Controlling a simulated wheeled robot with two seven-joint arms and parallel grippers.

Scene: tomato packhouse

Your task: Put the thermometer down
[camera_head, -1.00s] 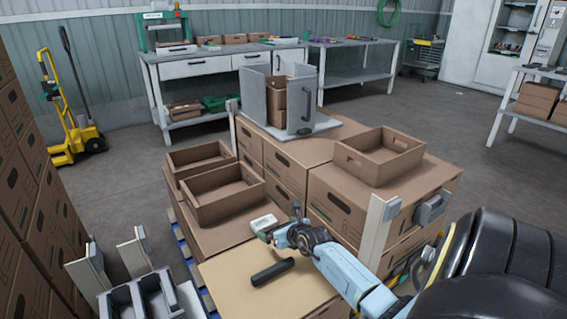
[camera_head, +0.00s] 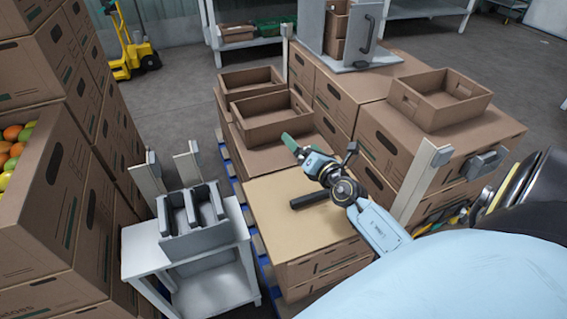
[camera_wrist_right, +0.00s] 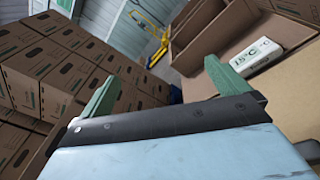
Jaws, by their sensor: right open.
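The thermometer, a white block with a "15°C" reading (camera_wrist_right: 257,57), shows in the right wrist view beside my right gripper's right-hand finger, apart from the space between the fingers. It appears to rest on a brown cardboard surface. I cannot make it out in the head view, where my arm may hide it. My right gripper (camera_wrist_right: 160,80) is open, its green fingers spread and nothing between them. In the head view my right gripper (camera_head: 298,148) is over the far part of the tan-topped carton (camera_head: 290,225). My left gripper is not in view.
A black bar (camera_head: 310,199) lies on the tan top below my right arm. Open cardboard trays (camera_head: 270,130) stand behind it. Another open tray (camera_head: 440,115) sits on cartons at right. A white stand with a grey holder (camera_head: 190,250) is at left, near stacked cartons (camera_head: 60,170).

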